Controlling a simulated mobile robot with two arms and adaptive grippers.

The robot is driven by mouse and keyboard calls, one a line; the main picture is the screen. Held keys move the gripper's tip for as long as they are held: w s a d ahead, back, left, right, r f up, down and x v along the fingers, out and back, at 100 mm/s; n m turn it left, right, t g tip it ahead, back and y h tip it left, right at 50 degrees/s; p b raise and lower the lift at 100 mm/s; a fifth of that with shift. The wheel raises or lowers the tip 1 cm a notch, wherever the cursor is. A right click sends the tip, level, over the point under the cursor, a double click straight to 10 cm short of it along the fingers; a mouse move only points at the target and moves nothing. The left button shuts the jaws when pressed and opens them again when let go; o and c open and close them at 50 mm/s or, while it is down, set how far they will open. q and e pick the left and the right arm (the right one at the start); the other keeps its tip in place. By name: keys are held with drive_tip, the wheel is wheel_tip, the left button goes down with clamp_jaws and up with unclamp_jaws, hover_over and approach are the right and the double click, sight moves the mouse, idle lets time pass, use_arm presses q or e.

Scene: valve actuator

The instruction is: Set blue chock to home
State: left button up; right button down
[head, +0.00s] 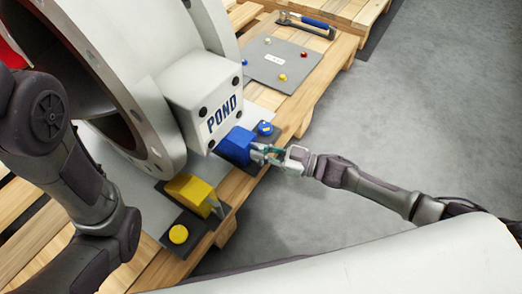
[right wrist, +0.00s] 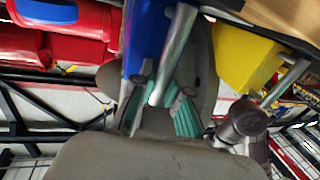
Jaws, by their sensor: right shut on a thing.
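The blue chock (head: 236,146) sits on the pallet's edge in front of the white POND box (head: 200,95), with a blue round knob (head: 265,128) on a dark plate beside it. My right gripper (head: 267,155) reaches it from the right and is shut on its handle. In the right wrist view, the blue chock (right wrist: 146,35) is at the top, and its grey bar handle (right wrist: 177,48) runs down between the teal-padded fingers of my gripper (right wrist: 158,112). The fingers partly hide the handle's end. My left arm shows at the left of the head view; its gripper does not.
A yellow chock (head: 190,193) with a handle and a yellow knob (head: 179,234) stands nearer on the same pallet. A large flanged grey pipe body fills the upper left. A grey mat (head: 262,72) with small pins and a hammer (head: 306,22) lie behind. Open floor (head: 400,120) is at right.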

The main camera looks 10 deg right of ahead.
sight(251, 146)
drive_tip(key=w+a, duration=0.2)
drive_tip(key=w, duration=0.1)
drive_tip(key=shift+a, duration=0.4)
drive_tip(key=c, duration=1.4)
unclamp_jaws()
drive_tip(key=shift+a, duration=0.1)
drive_tip(key=shift+s, duration=0.1)
drive_tip(key=v, duration=1.2)
